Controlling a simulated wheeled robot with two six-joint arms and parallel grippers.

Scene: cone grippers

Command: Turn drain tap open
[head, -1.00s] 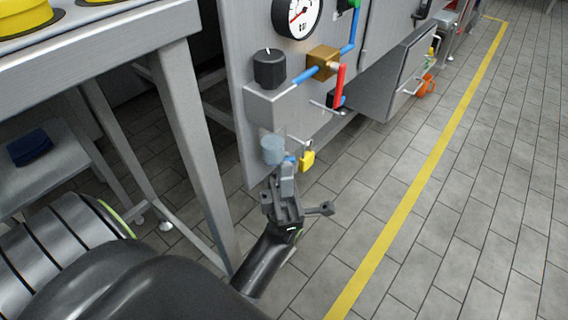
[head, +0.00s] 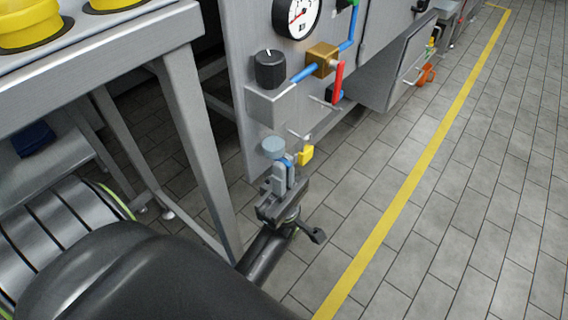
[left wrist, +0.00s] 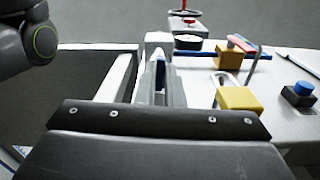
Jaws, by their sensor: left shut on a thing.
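A pale blue-grey bowl (head: 273,147) hangs low under the grey panel housing. The drain tap, with a small blue part (head: 288,160), is at the bowl's lower end, mostly hidden by my fingers. My left gripper (head: 283,175) is below the bowl, its fingers pointing up and shut on the tap. In the left wrist view, the fingers (left wrist: 160,82) close around a narrow blue piece of the tap (left wrist: 160,62). How far the tap is turned cannot be told. My right gripper is not in view.
A yellow padlock (head: 305,155) hangs just right of the fingers. Above are a black knob (head: 270,69), a brass valve (head: 322,60) with a red lever (head: 339,83), and a gauge (head: 297,16). A steel table leg (head: 201,150) stands left.

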